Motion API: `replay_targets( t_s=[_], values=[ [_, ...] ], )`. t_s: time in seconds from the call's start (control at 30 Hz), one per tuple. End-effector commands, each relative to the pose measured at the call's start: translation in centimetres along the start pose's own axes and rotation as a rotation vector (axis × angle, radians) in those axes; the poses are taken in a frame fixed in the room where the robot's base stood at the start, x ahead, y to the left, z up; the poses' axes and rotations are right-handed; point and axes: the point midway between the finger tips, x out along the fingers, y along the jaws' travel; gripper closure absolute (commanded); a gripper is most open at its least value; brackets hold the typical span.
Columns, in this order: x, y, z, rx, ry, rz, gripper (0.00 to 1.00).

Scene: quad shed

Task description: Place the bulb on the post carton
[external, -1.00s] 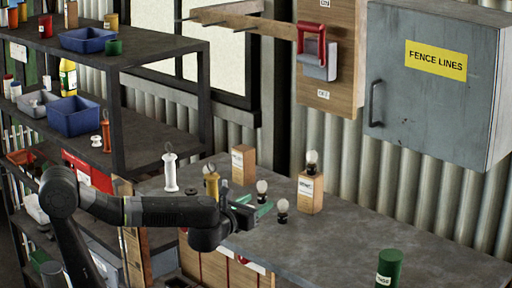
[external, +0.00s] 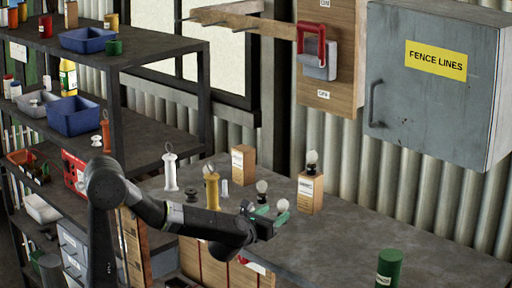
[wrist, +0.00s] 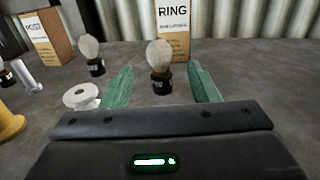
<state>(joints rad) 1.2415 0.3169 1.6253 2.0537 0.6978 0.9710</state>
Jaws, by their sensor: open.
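The post carton (external: 243,164) stands upright at the back of the bench; its label shows in the wrist view (wrist: 45,38). A clear round bulb with a dark base (wrist: 160,66) stands upright on the bench, ahead of and between my gripper's fingers; it also shows in the external view (external: 283,206). A second similar bulb (wrist: 91,54) stands to its left, also seen in the external view (external: 262,187). My gripper (wrist: 160,88) is open, with green fingers apart and nothing held; it is low over the bench in the external view (external: 272,214).
The ring carton (external: 310,192) stands behind the bulb with another bulb (external: 312,159) on top. A yellow item (external: 211,188) and a white handled one (external: 170,172) stand left. The bench right is mostly clear, with a green cylinder (external: 389,267).

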Motion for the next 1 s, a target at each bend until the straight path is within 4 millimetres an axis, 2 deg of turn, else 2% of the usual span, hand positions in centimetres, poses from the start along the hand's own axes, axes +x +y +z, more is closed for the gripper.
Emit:
replay_targets(
  t_s=[0.4,0.7,0.73,0.97,1.0],
  values=[
    [5.0,0.0,0.1,0.001,0.001,0.001,0.46],
    [5.5,0.0,0.0,-0.001,0.0,0.0,0.46],
    [5.5,0.0,0.0,-0.001,0.0,0.0,0.47],
    [5.5,0.0,0.0,0.0,0.0,0.0,0.93],
    [5.5,0.0,0.0,-0.001,0.0,0.0,0.93]
  ],
)
